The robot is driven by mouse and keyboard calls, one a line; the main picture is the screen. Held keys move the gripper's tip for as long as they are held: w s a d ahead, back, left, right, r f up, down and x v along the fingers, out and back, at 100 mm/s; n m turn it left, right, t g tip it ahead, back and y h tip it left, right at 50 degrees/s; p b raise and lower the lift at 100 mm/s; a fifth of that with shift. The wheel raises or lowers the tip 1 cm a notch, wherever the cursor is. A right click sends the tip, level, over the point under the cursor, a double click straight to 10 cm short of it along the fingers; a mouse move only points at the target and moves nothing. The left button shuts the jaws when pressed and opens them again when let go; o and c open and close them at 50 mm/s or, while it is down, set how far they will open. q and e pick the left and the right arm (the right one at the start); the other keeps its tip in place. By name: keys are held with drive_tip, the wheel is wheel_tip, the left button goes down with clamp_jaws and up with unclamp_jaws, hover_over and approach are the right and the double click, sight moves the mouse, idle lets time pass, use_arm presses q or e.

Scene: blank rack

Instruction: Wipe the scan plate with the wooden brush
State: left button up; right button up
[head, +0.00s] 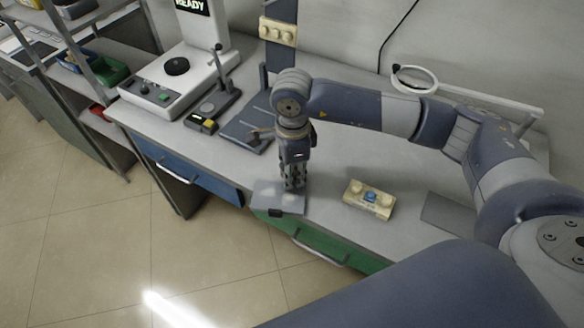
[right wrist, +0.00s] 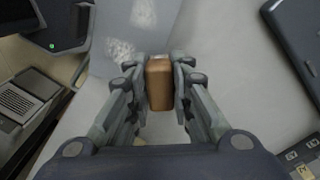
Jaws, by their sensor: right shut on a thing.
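The scan plate (head: 272,194) is a pale grey square at the front edge of the bench in the head view. Its surface also shows at the top of the right wrist view (right wrist: 112,55), with whitish smudges on it. My right gripper (head: 292,186) points down at the plate's right part. In the right wrist view the gripper (right wrist: 159,88) is shut on the wooden brush (right wrist: 159,85), a brown block between its fingers. The brush is mostly hidden in the head view, so I cannot tell whether it touches the plate. My left gripper is out of view.
A beige block with a blue button (head: 369,198) sits right of the plate. A white machine with a READY display (head: 190,75) and a dark stand (head: 212,103) are at the back left. A flat grey pad (head: 448,214) lies at the right. Some bare bench lies between.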

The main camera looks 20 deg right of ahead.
sight(285, 203)
drive_tip(key=shift+s+a, duration=0.75)
drive_tip(key=shift+s, duration=0.15)
drive_tip(key=shift+s+a+f+b, duration=0.1)
drive_tip(key=shift+s+a+b, duration=0.3)
drive_tip(key=shift+s+a, duration=0.85)
drive_tip(key=shift+s+d, duration=0.1)
drive_tip(key=shift+r+p, duration=1.2)
drive_tip(key=shift+r, duration=1.85)
drive_tip(key=shift+r+p, duration=0.4)
drive_tip(key=shift+r, duration=1.1)
